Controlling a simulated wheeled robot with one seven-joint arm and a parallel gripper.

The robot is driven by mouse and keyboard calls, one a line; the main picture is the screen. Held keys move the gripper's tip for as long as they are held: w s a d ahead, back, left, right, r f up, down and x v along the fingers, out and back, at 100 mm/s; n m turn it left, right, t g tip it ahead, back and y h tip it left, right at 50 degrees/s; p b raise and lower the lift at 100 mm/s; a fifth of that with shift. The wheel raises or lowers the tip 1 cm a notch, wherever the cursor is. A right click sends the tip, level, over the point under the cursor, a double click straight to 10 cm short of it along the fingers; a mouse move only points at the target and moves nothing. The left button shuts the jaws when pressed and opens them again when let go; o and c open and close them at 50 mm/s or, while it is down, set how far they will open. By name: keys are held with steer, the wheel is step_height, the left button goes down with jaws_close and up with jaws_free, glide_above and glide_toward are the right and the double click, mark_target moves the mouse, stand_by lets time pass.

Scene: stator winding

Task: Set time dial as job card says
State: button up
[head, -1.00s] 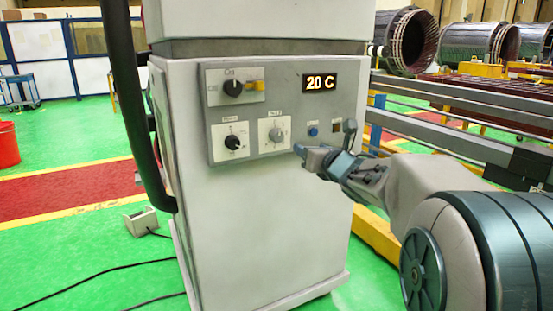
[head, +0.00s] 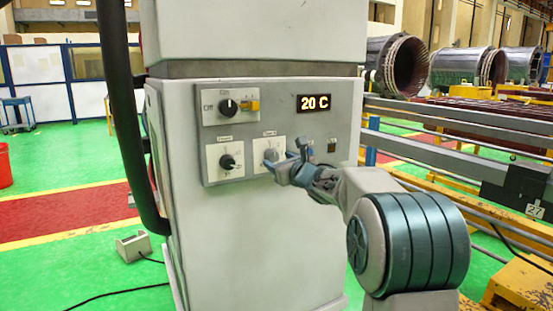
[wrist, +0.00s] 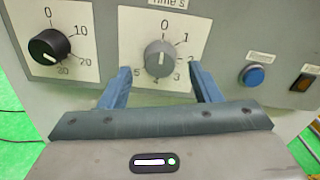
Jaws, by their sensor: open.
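The time dial (wrist: 160,58) is a grey knob on a white plate marked 0 to 5 in the wrist view. Its pointer is up near 0. In the head view the time dial (head: 270,155) is partly covered by my gripper. My gripper (wrist: 160,78) is open, with one blue finger on each side of the dial's lower part. I cannot tell whether the fingers touch the knob. My gripper (head: 278,163) reaches the panel from the right in the head view. No job card is clear in these frames.
A black power dial (wrist: 50,47) stands left of the time dial. A black selector (head: 228,107) and a display reading 20 C (head: 315,103) are above.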

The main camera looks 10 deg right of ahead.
mark_target(272, 156)
steer(key=shift+x, duration=1.2)
steer(key=c, duration=1)
